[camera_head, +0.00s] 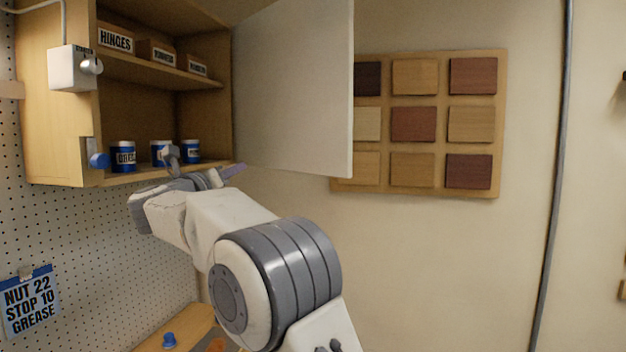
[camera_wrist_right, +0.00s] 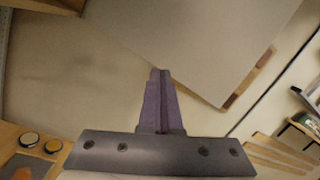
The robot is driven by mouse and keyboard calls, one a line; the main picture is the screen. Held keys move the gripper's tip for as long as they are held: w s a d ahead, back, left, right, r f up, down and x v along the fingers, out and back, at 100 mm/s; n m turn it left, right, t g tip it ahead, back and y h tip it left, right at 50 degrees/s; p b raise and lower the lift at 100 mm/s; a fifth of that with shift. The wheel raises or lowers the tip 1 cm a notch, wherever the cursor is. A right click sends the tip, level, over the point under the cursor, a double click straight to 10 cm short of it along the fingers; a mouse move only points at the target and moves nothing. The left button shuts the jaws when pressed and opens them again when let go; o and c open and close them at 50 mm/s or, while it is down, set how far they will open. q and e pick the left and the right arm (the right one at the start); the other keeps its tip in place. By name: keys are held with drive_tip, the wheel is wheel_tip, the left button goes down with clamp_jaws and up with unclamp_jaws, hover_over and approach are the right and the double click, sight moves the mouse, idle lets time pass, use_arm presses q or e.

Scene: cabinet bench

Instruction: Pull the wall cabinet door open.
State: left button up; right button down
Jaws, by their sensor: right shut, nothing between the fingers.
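The wall cabinet (camera_head: 62,140) hangs at the upper left in the head view. Its white door (camera_head: 293,90) stands wide open, swung out to the right, and the shelves inside are exposed. The door (camera_wrist_right: 195,40) also fills the upper middle of the right wrist view. My right gripper (camera_head: 236,171) is just below the cabinet's lower right corner, near the door's lower hinge side. Its purple fingers (camera_wrist_right: 160,80) are together with nothing between them. In the wrist view the fingertips are close to the door's lower edge; I cannot tell whether they touch it. My left gripper is not in view.
Inside the cabinet are boxes (camera_head: 115,39) on the shelf and blue cans (camera_head: 123,156) on the floor. A wood sample board (camera_head: 433,190) hangs behind and right of the door. A grey pipe (camera_head: 555,180) runs down the wall. The bench (camera_head: 190,325) lies below.

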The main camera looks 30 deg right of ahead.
sight(329, 175)
drive_tip(key=s+d+f+m+g+h, duration=0.2)
drive_tip(key=s+d+f+m+g, duration=0.1)
drive_tip(key=s+d+m+g, duration=0.5)
drive_tip(key=w+d+p, duration=0.1)
drive_tip(key=d+p, duration=0.1)
drive_tip(key=d, duration=0.2)
drive_tip(key=w+d+m+p, duration=0.1)
drive_tip(key=w+d+p, duration=0.1)
drive_tip(key=d+p, duration=0.1)
drive_tip(key=w+d+m+p, duration=0.1)
drive_tip(key=d+p, duration=0.1)
drive_tip(key=d, duration=0.3)
drive_tip(key=shift+w+r+g, duration=0.2)
drive_tip(key=shift+r+g, duration=0.05)
drive_tip(key=shift+g, duration=0.15)
drive_tip(key=shift+w+d+f+p, duration=0.1)
drive_tip(key=shift+d+f+p, duration=0.05)
drive_tip(key=shift+d+p, duration=0.25)
